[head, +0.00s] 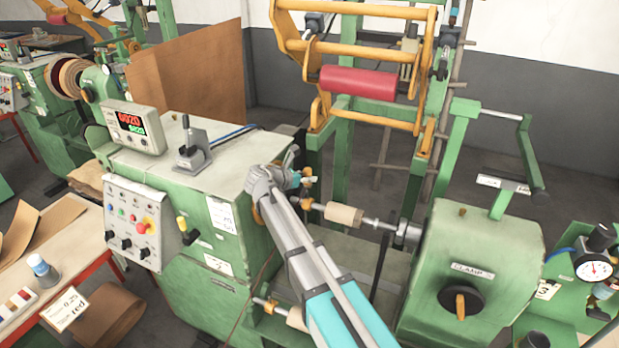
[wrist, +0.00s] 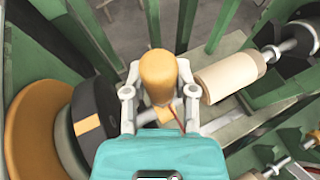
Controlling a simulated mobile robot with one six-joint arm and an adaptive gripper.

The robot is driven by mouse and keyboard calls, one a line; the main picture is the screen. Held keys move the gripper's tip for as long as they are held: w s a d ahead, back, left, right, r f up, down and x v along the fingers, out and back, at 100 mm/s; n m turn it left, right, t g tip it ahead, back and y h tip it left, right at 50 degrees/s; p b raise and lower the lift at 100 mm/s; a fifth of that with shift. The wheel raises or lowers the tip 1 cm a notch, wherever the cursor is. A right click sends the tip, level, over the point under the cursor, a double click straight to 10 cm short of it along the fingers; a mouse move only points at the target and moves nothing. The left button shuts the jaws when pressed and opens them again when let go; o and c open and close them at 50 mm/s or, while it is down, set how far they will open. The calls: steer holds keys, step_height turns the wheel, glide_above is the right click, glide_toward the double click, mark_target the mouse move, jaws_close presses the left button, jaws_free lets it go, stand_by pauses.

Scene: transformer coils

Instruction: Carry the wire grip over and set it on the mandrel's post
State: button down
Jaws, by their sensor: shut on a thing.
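My gripper (wrist: 160,92) is shut on the wire grip (wrist: 158,72), an orange-brown, round-ended piece standing between the two pale fingers in the wrist view. A thin reddish wire shows by its lower right side. The mandrel (wrist: 228,78) is a cream cylinder on a metal shaft, to the right of the held grip and apart from it in the picture. In the head view the mandrel (head: 343,215) lies right of my gripper (head: 303,180), which is small and partly hidden by my arm. I cannot clearly make out the mandrel's post.
A green clamp housing (head: 470,270) stands right of the mandrel. A green machine cabinet (head: 190,180) with a control panel stands left. An orange frame with a red roller (head: 358,82) rises behind. In the wrist view, an orange disc (wrist: 32,125) and dark hub (wrist: 92,112) lie close left.

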steer(key=shift+f, duration=0.3)
steer(key=shift+f+b, duration=2.25)
steer(key=shift+f, duration=0.1)
stand_by(1.7)
steer(key=shift+c, duration=1.7)
jaws_free()
steer(key=shift+w+r, duration=0.15)
